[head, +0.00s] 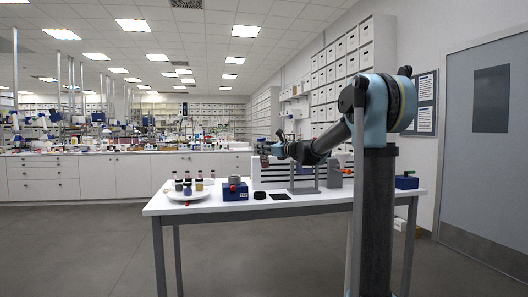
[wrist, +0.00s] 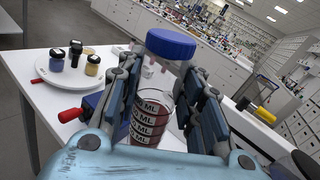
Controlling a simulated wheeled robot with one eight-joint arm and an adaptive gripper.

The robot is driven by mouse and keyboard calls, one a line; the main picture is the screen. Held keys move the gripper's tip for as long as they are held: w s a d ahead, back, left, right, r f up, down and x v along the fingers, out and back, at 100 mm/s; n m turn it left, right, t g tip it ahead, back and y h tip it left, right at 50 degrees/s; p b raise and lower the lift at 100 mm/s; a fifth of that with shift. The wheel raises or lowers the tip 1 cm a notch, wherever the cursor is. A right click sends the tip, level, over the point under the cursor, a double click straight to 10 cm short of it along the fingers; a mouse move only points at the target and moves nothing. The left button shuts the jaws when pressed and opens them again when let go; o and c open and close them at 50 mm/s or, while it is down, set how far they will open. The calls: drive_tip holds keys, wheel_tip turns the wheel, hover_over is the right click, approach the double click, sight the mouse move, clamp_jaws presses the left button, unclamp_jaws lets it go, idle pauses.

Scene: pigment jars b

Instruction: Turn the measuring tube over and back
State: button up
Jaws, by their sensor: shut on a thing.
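The measuring tube (wrist: 150,118) is clear, with printed ML marks, dark red in its lower part and a blue cap (wrist: 171,43). My gripper (wrist: 167,75) is shut on it, one finger on each side. In the wrist view the cap is at the top and the marked body runs down between the fingers. In the head view my gripper (head: 280,149) is above the white table (head: 330,203), with the small tube (head: 264,160) at its end, apart from the tabletop. The fingers hide part of the tube's sides.
A round white plate (head: 187,196) with several small jars stands at the table's left. Beside it is a blue box with a red knob (head: 235,190). A black disc (head: 260,195) and a dark square (head: 280,196) lie near the front edge. A blue box (head: 406,182) stands far right.

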sight(261, 160)
drive_tip(key=n, duration=0.2)
drive_tip(key=s+n, duration=0.1)
drive_tip(key=n, duration=0.1)
drive_tip(key=a+n, duration=0.1)
drive_tip(key=n, duration=0.1)
drive_tip(key=shift+s+f, duration=0.15)
drive_tip(key=shift+f, duration=0.25)
drive_tip(key=shift+f+n, duration=0.85)
drive_tip(key=shift+n, duration=2.35)
drive_tip(key=shift+f+n, duration=0.9)
drive_tip(key=shift+n, duration=2.3)
drive_tip(key=shift+f+n, duration=0.85)
drive_tip(key=shift+n, duration=2.35)
